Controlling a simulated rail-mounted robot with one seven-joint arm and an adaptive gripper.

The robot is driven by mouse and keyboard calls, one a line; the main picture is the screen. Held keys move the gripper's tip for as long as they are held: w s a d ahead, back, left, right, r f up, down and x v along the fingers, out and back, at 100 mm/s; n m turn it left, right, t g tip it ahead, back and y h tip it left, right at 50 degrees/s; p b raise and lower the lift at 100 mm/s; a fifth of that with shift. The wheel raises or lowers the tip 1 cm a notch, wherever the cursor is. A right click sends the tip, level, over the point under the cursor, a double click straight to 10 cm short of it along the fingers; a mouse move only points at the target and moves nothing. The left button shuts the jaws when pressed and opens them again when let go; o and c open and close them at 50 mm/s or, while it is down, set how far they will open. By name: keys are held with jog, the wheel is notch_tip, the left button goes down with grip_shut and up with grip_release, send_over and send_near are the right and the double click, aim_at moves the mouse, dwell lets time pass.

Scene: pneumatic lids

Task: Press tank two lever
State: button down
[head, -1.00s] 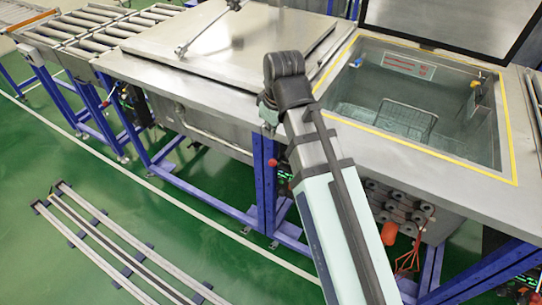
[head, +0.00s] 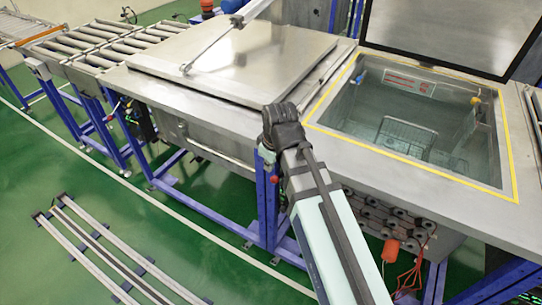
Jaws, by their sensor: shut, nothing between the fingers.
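My arm rises from the bottom of the head view to a black joint in front of the tanks. A small red knob (head: 274,180) shows just below my black joint, by a blue post. I cannot tell which tank is number two or whether this knob is its lever.
A roller conveyor (head: 85,48) adjoins the left tank. Another red knob (head: 105,103) shows near that tank's left end. Blue legs, pipes and an orange part (head: 391,250) lie below the tanks. Rails (head: 100,255) lie on the green floor, with clear floor between.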

aim_at(272, 178)
jog(key=shift+w+d+f+p, duration=0.15)
jog(key=shift+d+f, duration=0.05)
jog(key=shift+f, duration=0.6)
jog(key=shift+w+d+f+p, duration=0.15)
jog(key=shift+d+f, duration=0.05)
jog(key=shift+f, duration=0.65)
jog(key=shift+w+d+f+p, duration=0.15)
jog(key=shift+d+f, duration=0.05)
jog(key=shift+f, duration=0.6)
jog(key=shift+a+f, duration=0.1)
jog(key=shift+f, duration=0.05)
